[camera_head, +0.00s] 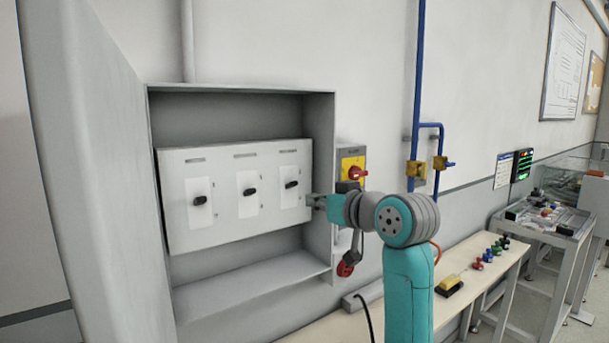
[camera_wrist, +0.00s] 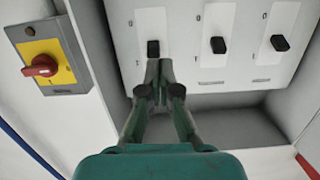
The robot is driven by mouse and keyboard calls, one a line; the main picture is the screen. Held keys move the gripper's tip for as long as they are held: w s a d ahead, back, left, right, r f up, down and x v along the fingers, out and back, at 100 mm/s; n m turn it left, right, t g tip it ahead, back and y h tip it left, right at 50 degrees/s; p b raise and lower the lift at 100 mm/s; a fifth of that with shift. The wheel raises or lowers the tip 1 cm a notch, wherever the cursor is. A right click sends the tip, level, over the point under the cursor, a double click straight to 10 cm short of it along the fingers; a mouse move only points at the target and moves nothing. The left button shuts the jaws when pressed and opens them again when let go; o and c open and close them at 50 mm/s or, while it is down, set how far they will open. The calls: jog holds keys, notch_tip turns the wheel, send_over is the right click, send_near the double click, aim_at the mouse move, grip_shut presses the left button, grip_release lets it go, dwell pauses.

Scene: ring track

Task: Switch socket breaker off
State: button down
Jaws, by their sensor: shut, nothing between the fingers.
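An open grey cabinet (camera_head: 319,190) holds a white panel (camera_head: 227,228) with three black breaker switches: left (camera_head: 200,201), middle (camera_head: 251,192) and right (camera_head: 292,184). The labels above them are too small to read, so I cannot tell which is the socket breaker. My gripper (camera_head: 316,201) is at the panel's right edge in the head view. In the wrist view, my gripper (camera_wrist: 158,66) is shut and empty, its tips right beside the leftmost switch (camera_wrist: 153,49), the right one in the head view. I cannot tell whether they touch.
The cabinet door (camera_head: 90,180) stands open at left. A yellow switch box with a red knob (camera_head: 357,173) is on the wall just right of the cabinet; the knob also shows in the wrist view (camera_wrist: 40,66). A bench (camera_head: 400,312) runs below, with blue pipes (camera_head: 418,90) above.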

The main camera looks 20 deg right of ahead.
aim_at(288, 175)
jog(key=r, duration=0.2)
jog(key=d+r, duration=0.1)
jog(key=r, duration=0.2)
jog(key=shift+d, duration=0.15)
jog(key=shift+w, duration=0.15)
jog(key=x, duration=1)
